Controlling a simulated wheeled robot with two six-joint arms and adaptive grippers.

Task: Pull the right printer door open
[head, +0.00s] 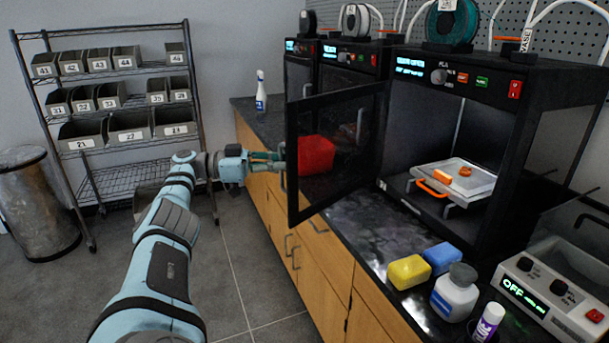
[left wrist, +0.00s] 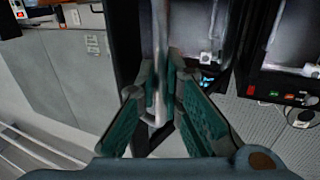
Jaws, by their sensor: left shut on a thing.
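The right printer (head: 480,100) stands on the dark counter with its black-framed, see-through door (head: 350,191) swung well open, out over the counter's front edge. Its chamber shows a bed plate (head: 472,178) with small orange parts on it. My left gripper (head: 277,161) is at the door's outer edge, shut on the door handle (head: 284,182). In the left wrist view the teal fingers (left wrist: 162,105) close around the pale upright handle bar (left wrist: 160,40). The finger contact is partly hidden in the head view. My right gripper is not in view.
A yellow block (head: 409,272), a blue block (head: 441,257), a white jar (head: 454,295) and a control box (head: 550,290) crowd the near counter. A red object (head: 316,155) shows behind the door. A bin rack (head: 120,110) stands left; the floor between is clear.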

